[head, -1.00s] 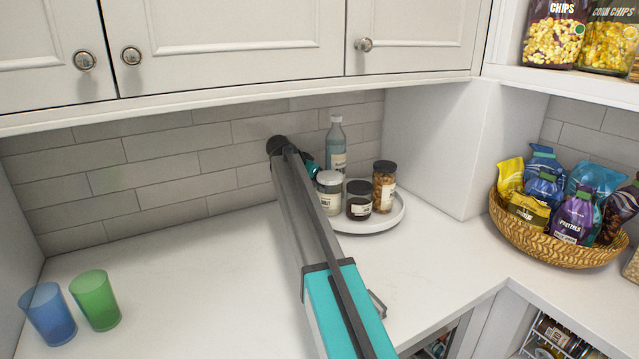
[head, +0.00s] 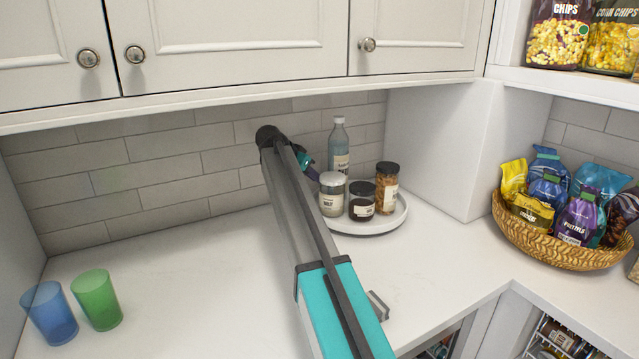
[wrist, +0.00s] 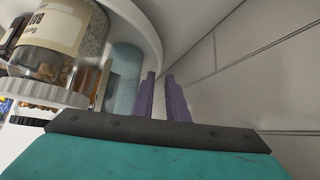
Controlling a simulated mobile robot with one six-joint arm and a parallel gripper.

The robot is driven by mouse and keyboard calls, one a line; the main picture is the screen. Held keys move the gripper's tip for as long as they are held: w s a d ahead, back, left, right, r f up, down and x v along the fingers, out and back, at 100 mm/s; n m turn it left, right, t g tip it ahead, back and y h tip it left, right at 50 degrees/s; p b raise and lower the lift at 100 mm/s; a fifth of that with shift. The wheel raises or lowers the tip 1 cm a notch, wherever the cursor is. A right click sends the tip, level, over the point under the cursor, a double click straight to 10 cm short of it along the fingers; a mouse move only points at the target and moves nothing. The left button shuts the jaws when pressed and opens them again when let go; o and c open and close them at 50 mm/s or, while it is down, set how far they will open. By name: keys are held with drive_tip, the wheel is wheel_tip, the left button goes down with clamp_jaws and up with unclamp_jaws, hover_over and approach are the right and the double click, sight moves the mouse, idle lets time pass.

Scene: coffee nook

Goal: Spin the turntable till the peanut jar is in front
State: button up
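The white turntable (head: 378,226) stands in the counter corner. The peanut jar (head: 386,188), with a dark lid, is on its right side. A dark jar (head: 361,201) stands at its front, a white-lidded salt jar (head: 332,194) at its front left, and a tall bottle (head: 340,150) at the back. My gripper (head: 312,170) is left of the turntable, partly hidden by my arm.
The tiled wall is close behind my gripper. A blue cup (head: 50,313) and a green cup (head: 97,300) stand at the far left. A wicker basket (head: 555,245) of snack bags is on the right. The counter between the cups and my arm is clear.

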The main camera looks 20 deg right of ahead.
drive_tip(key=v, duration=0.8)
drive_tip(key=shift+b, duration=0.3)
